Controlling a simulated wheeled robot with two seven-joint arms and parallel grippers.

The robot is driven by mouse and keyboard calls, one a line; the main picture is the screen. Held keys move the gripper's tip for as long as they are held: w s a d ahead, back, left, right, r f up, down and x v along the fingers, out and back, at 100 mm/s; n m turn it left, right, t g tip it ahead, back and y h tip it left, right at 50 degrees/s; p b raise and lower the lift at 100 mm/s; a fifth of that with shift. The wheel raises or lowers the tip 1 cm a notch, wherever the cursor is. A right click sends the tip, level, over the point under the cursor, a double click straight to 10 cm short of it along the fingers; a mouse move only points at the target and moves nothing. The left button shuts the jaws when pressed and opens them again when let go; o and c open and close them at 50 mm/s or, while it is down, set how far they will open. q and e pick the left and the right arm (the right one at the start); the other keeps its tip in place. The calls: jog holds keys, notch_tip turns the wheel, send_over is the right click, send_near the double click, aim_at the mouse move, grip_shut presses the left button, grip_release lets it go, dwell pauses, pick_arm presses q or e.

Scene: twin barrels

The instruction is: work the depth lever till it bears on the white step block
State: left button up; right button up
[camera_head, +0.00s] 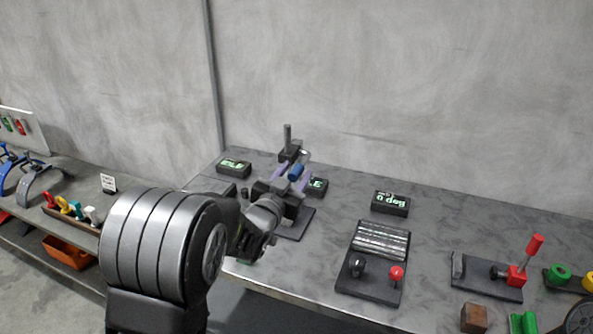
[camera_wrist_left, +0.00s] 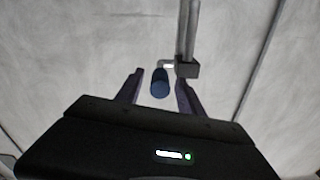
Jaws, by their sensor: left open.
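The lever's blue grip (camera_head: 296,172) sits on a short pale arm that joins a dark block on an upright metal post (camera_head: 287,137). In the left wrist view the blue grip (camera_wrist_left: 159,84) faces me end-on, with the post (camera_wrist_left: 188,35) to its right. My left gripper (camera_head: 292,175) is open, its two purple fingers on either side of the blue grip. In the left wrist view the fingers of my left gripper (camera_wrist_left: 160,93) show gaps to the grip on both sides. I cannot make out a white step block; my gripper and arm hide much of the fixture's base. My right gripper is out of view.
Dark display boxes stand left (camera_head: 234,167) and right (camera_head: 390,203) of the fixture. A ribbed block with a red knob (camera_head: 396,272) and a red-handled lever (camera_head: 534,244) stand further right on the grey bench. Bare bench (camera_head: 440,225) lies between them.

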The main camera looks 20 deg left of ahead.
pick_arm(q)
jog(key=shift+w, duration=0.6)
grip_shut()
dwell(1.1)
